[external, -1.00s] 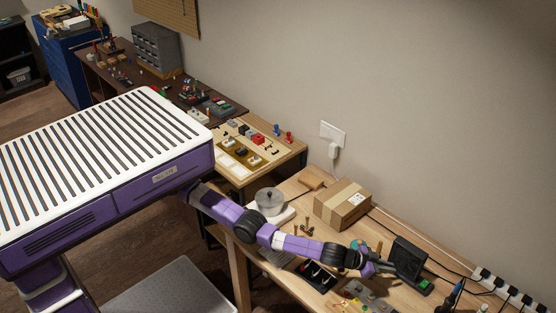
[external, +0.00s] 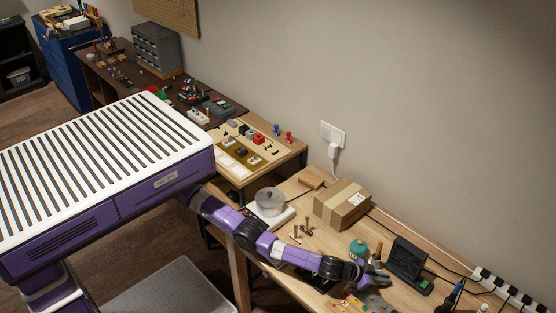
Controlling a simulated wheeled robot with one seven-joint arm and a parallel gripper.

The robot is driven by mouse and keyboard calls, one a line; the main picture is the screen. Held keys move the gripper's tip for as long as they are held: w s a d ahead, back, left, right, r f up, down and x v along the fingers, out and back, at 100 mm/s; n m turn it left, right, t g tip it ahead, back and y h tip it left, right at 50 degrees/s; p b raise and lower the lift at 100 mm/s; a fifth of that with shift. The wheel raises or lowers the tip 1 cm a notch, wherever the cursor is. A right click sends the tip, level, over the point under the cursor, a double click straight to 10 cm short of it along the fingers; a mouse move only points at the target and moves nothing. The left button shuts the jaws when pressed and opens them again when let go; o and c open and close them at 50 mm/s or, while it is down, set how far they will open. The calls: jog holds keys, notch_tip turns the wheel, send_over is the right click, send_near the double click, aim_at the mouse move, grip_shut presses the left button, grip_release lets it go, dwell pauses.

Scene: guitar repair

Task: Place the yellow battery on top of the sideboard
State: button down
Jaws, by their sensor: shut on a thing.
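My gripper (external: 382,281) is low over the right part of the near wooden workbench (external: 268,192), left of a black stand (external: 406,257). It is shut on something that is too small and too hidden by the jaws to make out. I cannot pick out the yellow battery for certain. Small yellow items (external: 350,303) lie on the bench just below my wrist, too small to identify. I cannot tell for certain which piece of furniture is the sideboard; a blue drawer cabinet (external: 64,72) stands at the far left.
A cardboard box (external: 342,205), a lidded pot (external: 270,202), a teal round container (external: 358,249) and a power strip (external: 505,292) crowd the bench. Beyond are a light wooden table (external: 285,152) and a dark, cluttered table (external: 232,107). Bare floor shows at left.

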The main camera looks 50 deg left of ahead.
jog(key=c, duration=1.5)
grip_release()
jog(key=shift+s+r+p, duration=0.1)
jog(key=shift+r+p, duration=0.15)
jog(key=shift+p, duration=0.3)
jog(key=p+v, duration=0.2)
jog(key=p, duration=0.2)
jog(key=shift+s+a+r, duration=0.1)
jog(key=shift+a+r, duration=0.05)
jog(key=shift+r, duration=0.05)
notch_tip(320, 180, up, 7)
jog(key=p, duration=0.4)
jog(key=shift+s+a+f, duration=0.15)
jog(key=shift+f, duration=0.1)
jog(key=shift+o, duration=0.7)
jog(key=shift+r+p, duration=0.1)
jog(key=shift+p, duration=0.2)
